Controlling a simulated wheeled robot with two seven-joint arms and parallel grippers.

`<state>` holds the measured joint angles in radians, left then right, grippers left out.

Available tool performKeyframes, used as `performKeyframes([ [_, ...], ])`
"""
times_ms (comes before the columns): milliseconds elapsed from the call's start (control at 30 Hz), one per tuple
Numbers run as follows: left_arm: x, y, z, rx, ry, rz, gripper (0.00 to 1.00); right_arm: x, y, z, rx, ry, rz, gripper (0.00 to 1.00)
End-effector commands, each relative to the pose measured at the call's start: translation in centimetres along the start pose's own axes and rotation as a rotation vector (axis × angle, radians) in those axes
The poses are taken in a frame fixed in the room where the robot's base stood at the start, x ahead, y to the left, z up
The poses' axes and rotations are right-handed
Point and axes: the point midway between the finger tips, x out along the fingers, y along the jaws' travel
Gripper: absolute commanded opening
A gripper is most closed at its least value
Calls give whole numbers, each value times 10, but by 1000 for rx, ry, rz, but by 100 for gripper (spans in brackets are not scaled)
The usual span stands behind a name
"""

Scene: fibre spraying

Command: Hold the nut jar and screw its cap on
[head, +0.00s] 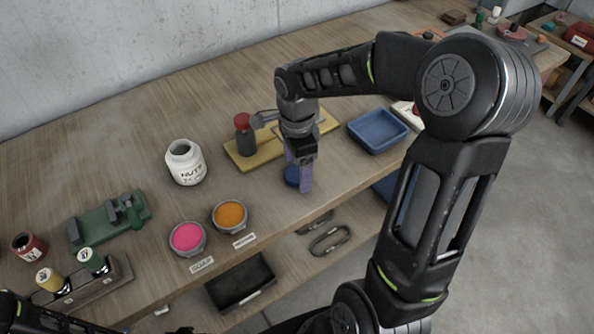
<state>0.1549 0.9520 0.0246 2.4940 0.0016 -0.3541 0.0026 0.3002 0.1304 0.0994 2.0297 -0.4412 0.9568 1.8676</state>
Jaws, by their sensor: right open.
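The nut jar (185,167) is white with a "NUTS" label. It stands upright on the wooden bench, left of centre, and its mouth is uncovered. A dark blue round piece (290,176), which looks like the cap, lies on the bench to the right of the jar, partly hidden by my right gripper. My right gripper (305,184) points down at the bench right beside this blue piece. It is open; whether its fingers touch or straddle the piece cannot be told.
A yellow board (245,162) with a red-topped dark bottle (243,138) stands behind my right gripper. A blue tray (378,133) is to the right. Pink (187,237) and orange (230,215) bowls sit in front of the jar. A green tool (105,220) stands left.

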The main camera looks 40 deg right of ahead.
Motion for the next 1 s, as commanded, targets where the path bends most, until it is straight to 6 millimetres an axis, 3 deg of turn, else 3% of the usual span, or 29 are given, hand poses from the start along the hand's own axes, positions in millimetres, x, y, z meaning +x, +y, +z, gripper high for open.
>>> performKeyframes([
  [667,0,0,0,-1,-1,0,48,7,0,0,0,-1,-1,79],
  [1000,0,0,0,-1,-1,0,48,7,0,0,0,-1,-1,53],
])
